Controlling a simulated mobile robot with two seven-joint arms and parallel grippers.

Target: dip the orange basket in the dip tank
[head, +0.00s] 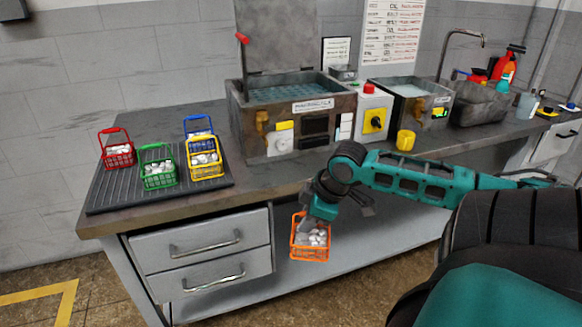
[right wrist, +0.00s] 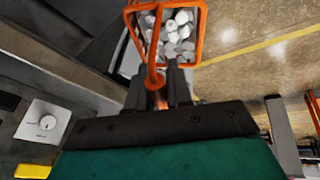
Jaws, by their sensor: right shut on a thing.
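The orange basket (head: 311,254) holds several pale round pieces and hangs in front of the bench, below the worktop edge. My right gripper (head: 313,217) is shut on its handle; in the right wrist view the orange handle runs between the fingers (right wrist: 160,92) and the basket (right wrist: 202,35) is beyond them. The dip tank, a grey box (head: 243,127) with bluish liquid inside and an open lid (head: 276,35) behind, appears to be the one on the bench left of centre. A smaller basin (head: 388,98) with pale liquid stands right of it. My left gripper is not in view.
A ribbed dark tray (head: 108,195) at the left holds the red (head: 118,157), green (head: 158,180), blue (head: 199,126) and yellow (head: 205,170) baskets. Drawers (head: 205,255) lie below.

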